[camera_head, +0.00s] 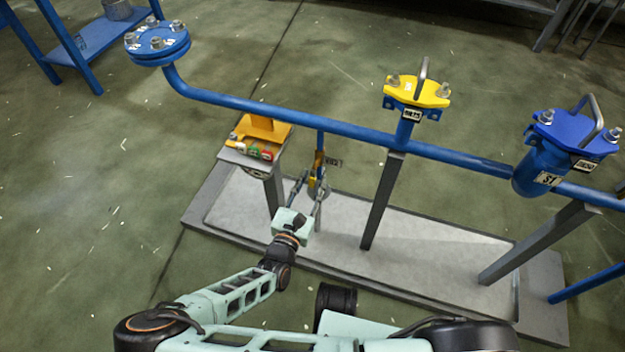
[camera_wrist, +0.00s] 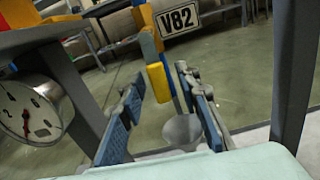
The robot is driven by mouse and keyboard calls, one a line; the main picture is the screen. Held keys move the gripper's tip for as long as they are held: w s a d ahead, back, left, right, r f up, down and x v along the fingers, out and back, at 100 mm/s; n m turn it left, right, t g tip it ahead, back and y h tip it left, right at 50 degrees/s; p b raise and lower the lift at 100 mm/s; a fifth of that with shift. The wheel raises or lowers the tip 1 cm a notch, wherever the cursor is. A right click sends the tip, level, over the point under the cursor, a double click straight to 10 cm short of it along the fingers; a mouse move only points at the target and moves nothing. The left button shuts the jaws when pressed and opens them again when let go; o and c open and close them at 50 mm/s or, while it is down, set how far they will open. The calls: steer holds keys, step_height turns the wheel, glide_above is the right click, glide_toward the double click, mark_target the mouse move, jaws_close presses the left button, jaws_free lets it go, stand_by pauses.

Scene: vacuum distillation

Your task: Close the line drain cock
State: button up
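The drain cock hangs on a short blue pipe below the blue line. Its yellow handle (camera_head: 319,160) shows in the head view, pointing downward. In the wrist view the yellow handle (camera_wrist: 158,82) hangs down just beyond and between my fingertips, beside a blue pipe part. My gripper (camera_head: 308,186) reaches up to the cock from the front. Its blue-padded fingers (camera_wrist: 168,100) are apart, with no visible contact on the handle. I cannot tell how deep the handle sits between them. A grey funnel (camera_wrist: 183,130) is below the cock, partly hidden by the right finger.
A round gauge (camera_wrist: 32,110) and grey post stand close left of my gripper; another grey post (camera_wrist: 296,70) is at right. The grey tray (camera_head: 430,262) lies below.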

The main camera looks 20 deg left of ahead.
steer(key=shift+c, duration=0.5)
jaws_close()
